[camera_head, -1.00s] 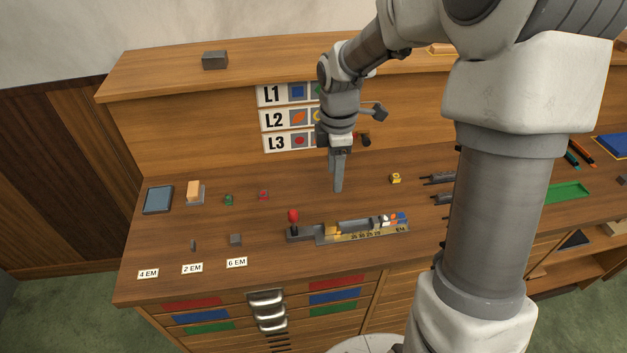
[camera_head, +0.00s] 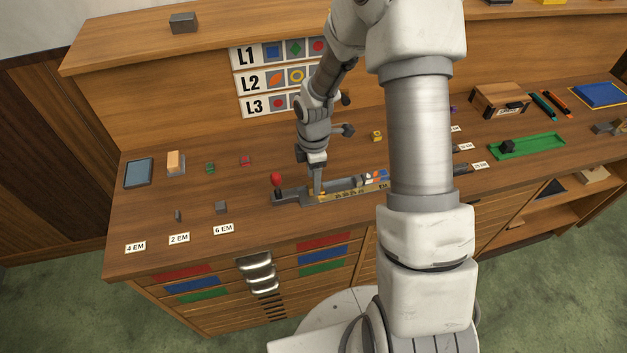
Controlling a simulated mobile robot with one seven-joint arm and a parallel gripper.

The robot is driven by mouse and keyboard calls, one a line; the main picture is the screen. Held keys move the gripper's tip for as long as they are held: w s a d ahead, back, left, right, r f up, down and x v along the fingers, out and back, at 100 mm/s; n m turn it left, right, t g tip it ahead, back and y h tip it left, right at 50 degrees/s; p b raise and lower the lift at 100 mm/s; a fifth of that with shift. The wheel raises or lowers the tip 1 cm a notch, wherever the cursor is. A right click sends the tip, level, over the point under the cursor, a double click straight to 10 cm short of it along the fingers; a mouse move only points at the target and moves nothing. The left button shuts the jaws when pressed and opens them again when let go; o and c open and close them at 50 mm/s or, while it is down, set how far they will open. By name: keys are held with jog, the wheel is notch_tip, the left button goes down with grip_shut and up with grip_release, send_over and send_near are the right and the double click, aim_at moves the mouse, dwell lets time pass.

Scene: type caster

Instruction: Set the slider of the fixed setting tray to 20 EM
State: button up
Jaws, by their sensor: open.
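The fixed setting tray (camera_head: 346,194) is a long grey tray with a brass scale along its front, near the front of the bench. The scale's numbers are too small to read surely; "EM" is at its right end. A lever with a red knob (camera_head: 276,179) stands at its left end. A brass-coloured piece (camera_head: 309,197), perhaps the slider, sits near the left of the scale. My gripper (camera_head: 318,190) points down at this left part, its fingertips at or just above the tray. It is open, with nothing seen in it. I cannot tell whether it touches the slider.
Small coloured pieces sit at the tray's right end (camera_head: 375,177). My arm hides the bench right of it. Small blocks and the labels 4 EM (camera_head: 135,247), 2 EM (camera_head: 179,238) and 6 EM (camera_head: 223,229) lie to the left. A green tray (camera_head: 527,146) lies far right.

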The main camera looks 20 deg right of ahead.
jog(key=shift+f, duration=0.95)
grip_shut()
dwell(0.8)
